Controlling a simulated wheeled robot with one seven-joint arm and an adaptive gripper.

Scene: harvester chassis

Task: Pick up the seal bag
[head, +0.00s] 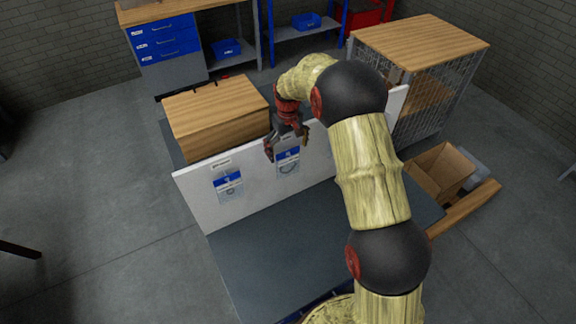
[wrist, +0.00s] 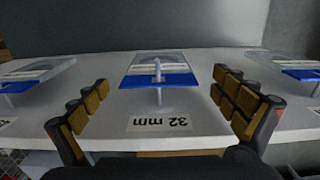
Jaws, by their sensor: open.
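A clear seal bag (wrist: 159,66) with a blue and white label hangs on a peg on the white board (wrist: 205,128), above an upside-down "32 mm" tag (wrist: 160,124). It also shows in the head view (head: 288,163), just below my gripper (head: 286,143). In the wrist view my gripper (wrist: 160,84) is open, with one padded finger at each side of this bag. Nothing is held. The frames do not show clearly whether a finger touches the bag. A similar bag (head: 228,184) hangs to its left in the head view. My arm hides much of the board's right part.
Similar bags hang at the left (wrist: 38,72) and right (wrist: 288,64) edges of the wrist view. A wooden box (head: 215,115) stands behind the board. A wire cage (head: 440,100) and an open carton (head: 440,172) stand to the right. The dark surface (head: 275,250) before the board is clear.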

